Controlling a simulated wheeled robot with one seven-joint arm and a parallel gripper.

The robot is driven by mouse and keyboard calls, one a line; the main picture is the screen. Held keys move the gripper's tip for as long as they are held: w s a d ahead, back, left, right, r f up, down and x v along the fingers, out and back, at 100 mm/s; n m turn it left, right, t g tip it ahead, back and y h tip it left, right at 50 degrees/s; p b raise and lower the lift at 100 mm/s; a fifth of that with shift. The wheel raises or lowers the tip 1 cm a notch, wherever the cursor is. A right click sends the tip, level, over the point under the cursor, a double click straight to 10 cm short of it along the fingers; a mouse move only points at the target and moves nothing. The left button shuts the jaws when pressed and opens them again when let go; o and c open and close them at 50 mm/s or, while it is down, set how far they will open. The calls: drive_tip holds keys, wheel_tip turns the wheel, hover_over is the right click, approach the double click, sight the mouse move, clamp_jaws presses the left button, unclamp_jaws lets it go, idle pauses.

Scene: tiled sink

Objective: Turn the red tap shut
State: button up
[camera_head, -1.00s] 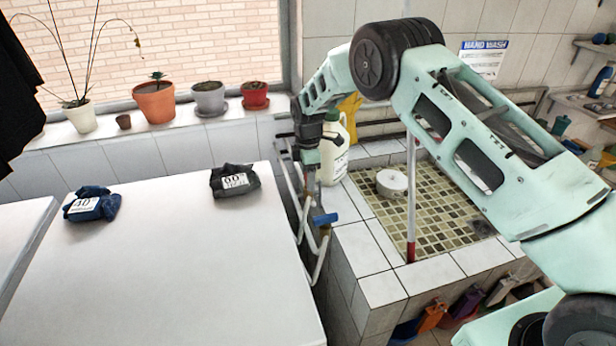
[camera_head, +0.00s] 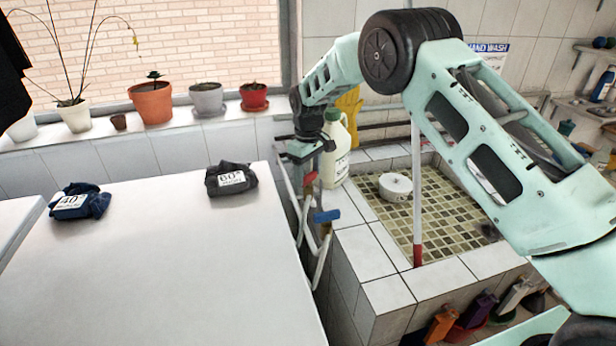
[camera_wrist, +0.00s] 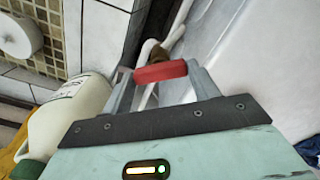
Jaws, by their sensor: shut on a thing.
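The red tap (camera_wrist: 160,72) shows in the wrist view as a red bar handle lying crosswise between my two fingers. My gripper (camera_wrist: 162,78) is shut on it, with a grey finger at each end of the bar. In the head view my gripper (camera_head: 306,160) points down at the wall pipes behind the white worktop. A small part of the red tap (camera_head: 311,178) shows just below it; the rest is hidden by the gripper. A blue tap (camera_head: 326,216) sits lower on the white pipes.
A white jug with a green cap (camera_head: 336,150) stands close to the right of my gripper. The tiled sink (camera_head: 384,292) with a red-and-white pole (camera_head: 417,200) is further right. The white worktop (camera_head: 190,270) carries two dark cloth bundles. Flowerpots line the sill.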

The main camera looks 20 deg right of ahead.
sight(308, 176)
drive_tip(key=m+b, duration=0.1)
drive_tip(key=m, duration=0.2)
drive_tip(key=shift+m, duration=0.3)
drive_tip(key=shift+m+b, duration=0.3)
drive_tip(key=shift+m, duration=1.4)
drive_tip(key=shift+w+r, duration=0.1)
drive_tip(key=o, duration=1)
wheel_tip(308, 176, up, 17)
drive_tip(key=b, duration=0.3)
drive_tip(key=shift+r, duration=0.15)
